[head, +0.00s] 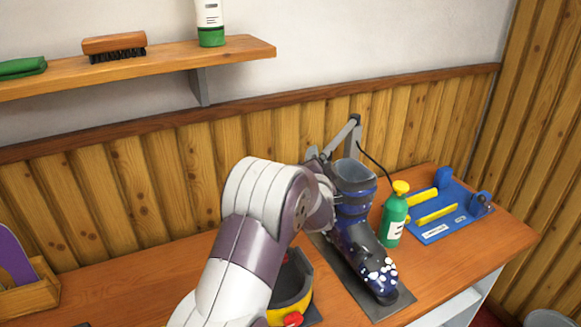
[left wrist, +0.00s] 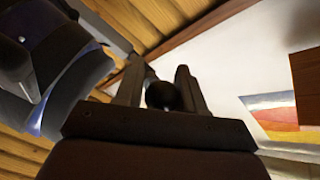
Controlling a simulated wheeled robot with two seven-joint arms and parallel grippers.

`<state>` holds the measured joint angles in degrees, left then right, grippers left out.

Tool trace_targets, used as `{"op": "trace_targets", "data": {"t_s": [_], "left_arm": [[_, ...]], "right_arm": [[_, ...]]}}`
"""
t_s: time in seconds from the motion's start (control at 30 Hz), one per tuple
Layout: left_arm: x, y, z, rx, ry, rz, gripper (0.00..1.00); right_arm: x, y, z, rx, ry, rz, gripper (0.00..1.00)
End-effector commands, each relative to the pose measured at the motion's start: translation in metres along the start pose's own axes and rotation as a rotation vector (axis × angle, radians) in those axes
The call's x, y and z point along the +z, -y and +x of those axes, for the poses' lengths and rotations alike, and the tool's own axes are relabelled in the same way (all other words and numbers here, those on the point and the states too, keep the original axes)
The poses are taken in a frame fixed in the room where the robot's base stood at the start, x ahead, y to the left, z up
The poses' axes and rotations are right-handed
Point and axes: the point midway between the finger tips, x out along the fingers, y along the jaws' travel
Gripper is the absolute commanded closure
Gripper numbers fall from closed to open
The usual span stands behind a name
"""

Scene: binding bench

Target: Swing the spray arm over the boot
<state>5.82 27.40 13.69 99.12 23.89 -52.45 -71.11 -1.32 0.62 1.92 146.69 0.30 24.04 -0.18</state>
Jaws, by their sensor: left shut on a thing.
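The spray arm (head: 340,137) is a grey bar that slopes down and left from the top of a grey post (head: 355,145) behind the boot. The boot (head: 353,225) is dark blue and stands upright on a dark mat, with white patches on its toe. It also shows at the left of the left wrist view (left wrist: 60,75). My left gripper (left wrist: 160,92) is shut on a dark round knob (left wrist: 163,97), apparently at the spray arm's free end. In the head view my wrist hides most of the gripper, left of the boot top. My right gripper is not in view.
A green bottle (head: 393,218) with a yellow cap stands right of the boot, with a black hose near it. A blue tray (head: 460,228) with yellow bars lies further right. A yellow and black object (head: 290,300) is partly behind my arm. A shelf (head: 165,65) hangs above.

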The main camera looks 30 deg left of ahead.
Motion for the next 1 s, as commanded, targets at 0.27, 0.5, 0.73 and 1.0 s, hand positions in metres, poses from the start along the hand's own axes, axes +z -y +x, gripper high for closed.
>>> {"op": "trace_targets", "data": {"t_s": [0.27, 0.5, 0.73, 1.0], "left_arm": [[-0.051, -0.018, -0.017, -0.119, 0.153, -0.007, 1.0], [-0.071, -0.032, -0.022, -0.18, 0.24, -0.012, 1.0], [-0.079, -0.038, -0.023, -0.206, 0.271, -0.014, 1.0], [-0.081, -0.038, -0.023, -0.212, 0.273, -0.015, 1.0]], "right_arm": [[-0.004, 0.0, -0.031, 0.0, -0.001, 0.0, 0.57], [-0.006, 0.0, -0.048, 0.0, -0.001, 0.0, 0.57], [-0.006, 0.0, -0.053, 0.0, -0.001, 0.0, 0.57], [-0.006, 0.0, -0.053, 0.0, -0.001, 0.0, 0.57]]}}
